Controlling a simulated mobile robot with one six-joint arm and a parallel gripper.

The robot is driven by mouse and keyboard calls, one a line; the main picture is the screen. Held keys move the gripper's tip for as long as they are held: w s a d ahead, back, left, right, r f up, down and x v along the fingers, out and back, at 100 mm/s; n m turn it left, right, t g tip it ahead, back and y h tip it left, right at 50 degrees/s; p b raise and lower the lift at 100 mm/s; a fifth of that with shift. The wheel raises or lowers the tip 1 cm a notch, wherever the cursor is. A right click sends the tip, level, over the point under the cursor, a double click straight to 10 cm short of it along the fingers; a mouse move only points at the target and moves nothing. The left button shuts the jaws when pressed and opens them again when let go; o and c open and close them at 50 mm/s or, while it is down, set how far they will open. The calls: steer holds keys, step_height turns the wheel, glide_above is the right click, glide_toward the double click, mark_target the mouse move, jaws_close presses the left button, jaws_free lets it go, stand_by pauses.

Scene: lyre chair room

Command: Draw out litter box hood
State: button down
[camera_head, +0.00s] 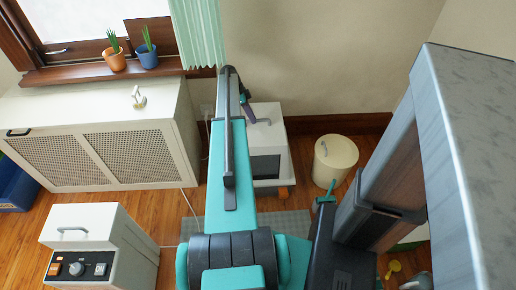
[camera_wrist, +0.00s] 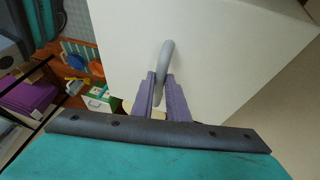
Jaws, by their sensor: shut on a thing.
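The litter box hood (camera_head: 265,140) is a white box with a dark front opening, standing near the back wall beyond my arm. In the wrist view, its plain white top (camera_wrist: 225,65) fills much of the picture. A grey bar handle (camera_wrist: 166,58) rises from the top. My gripper (camera_wrist: 160,78) has its two purple fingers shut on this handle, one on each side. In the head view, my gripper (camera_head: 248,112) reaches the hood's top from the left. My arm hides the hood's left side. I cannot tell whether the hood is raised from its base.
A cream lidded bin (camera_head: 334,163) stands right of the hood. A white perforated cabinet (camera_head: 105,140) is at the left. A white box with knobs (camera_head: 98,245) stands front left. A grey mat (camera_head: 290,223) lies before the hood. A green curtain (camera_head: 198,35) hangs behind my arm.

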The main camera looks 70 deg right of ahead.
steer(key=shift+w+r, duration=0.2)
steer(key=shift+r, duration=0.25)
stand_by(0.3)
steer(key=shift+r+p, duration=0.8)
steer(key=shift+r, duration=0.7)
stand_by(1.1)
